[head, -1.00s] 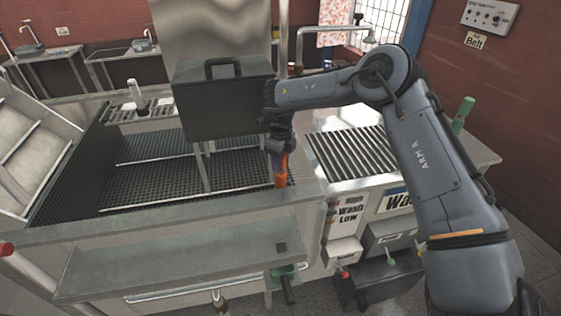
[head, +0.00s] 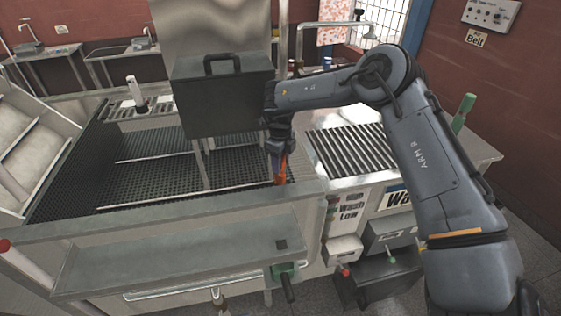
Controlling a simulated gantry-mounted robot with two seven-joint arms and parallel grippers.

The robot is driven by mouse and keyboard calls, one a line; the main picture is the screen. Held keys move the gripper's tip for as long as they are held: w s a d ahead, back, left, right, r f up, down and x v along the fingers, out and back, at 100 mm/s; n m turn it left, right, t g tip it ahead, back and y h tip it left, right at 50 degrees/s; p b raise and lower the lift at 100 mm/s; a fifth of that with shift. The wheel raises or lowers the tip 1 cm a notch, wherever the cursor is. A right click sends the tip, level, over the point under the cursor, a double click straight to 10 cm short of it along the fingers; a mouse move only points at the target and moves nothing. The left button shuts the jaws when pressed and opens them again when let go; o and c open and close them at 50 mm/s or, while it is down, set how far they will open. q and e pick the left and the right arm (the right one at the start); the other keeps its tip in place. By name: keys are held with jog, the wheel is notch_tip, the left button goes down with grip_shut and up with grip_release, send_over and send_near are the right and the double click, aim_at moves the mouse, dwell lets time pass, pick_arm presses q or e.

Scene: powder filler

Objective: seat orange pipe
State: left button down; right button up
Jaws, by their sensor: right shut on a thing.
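The orange pipe (head: 280,173) stands close to upright at the right end of the sunken dark grid floor, just behind the front rim of the metal basin. My right gripper (head: 278,150) points down and is shut on the upper part of the pipe. The pipe's lower end is close to or behind the rim, and I cannot tell what it rests on. The fingertips are small and partly dark in the head view. My left gripper does not show.
A dark box with a handle (head: 222,98) stands on legs left of my right gripper. A roller rack (head: 350,150) lies to the right. A green bottle-like thing (head: 463,112) stands far right.

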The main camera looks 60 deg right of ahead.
jog(key=shift+f+b, duration=0.4)
jog(key=shift+f, duration=0.25)
jog(key=shift+f+b, duration=0.45)
jog(key=shift+f, duration=0.15)
jog(key=o, duration=1.2)
jog(key=shift+r, duration=0.1)
notch_tip(320, 180, up, 10)
jog(key=shift+f+p, duration=0.25)
jog(key=shift+p, duration=0.75)
jog(key=shift+r, duration=0.6)
